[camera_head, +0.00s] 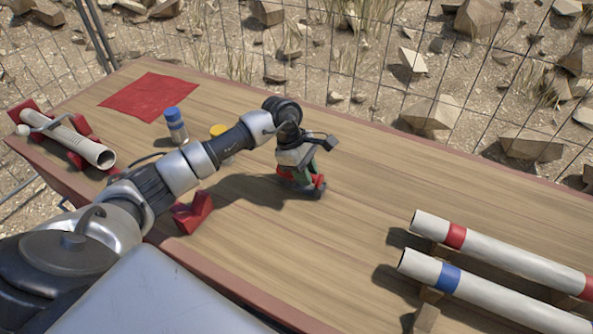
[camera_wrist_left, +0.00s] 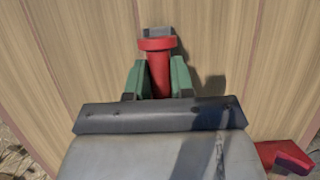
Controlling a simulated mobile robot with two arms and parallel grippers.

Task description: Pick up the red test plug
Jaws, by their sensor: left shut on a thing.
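The red test plug (camera_wrist_left: 158,68) is a red cylinder with a wider red collar and a grey end, seen in the left wrist view. My left gripper (camera_wrist_left: 159,80) is shut on it, with a green finger on each side of the red body. In the head view my left gripper (camera_head: 300,178) points down over the middle of the wooden table, and red parts of the plug (camera_head: 319,184) show at its fingers. I cannot tell whether the plug touches the table. My right gripper is in neither view.
Two white pipes with a red band (camera_head: 455,235) and a blue band (camera_head: 447,278) lie at the right. A blue-capped bottle (camera_head: 176,126), yellow lid (camera_head: 218,130), red cloth (camera_head: 149,94), red block (camera_head: 193,212) and short pipe (camera_head: 88,145) on red supports are at the left. The table's centre is clear.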

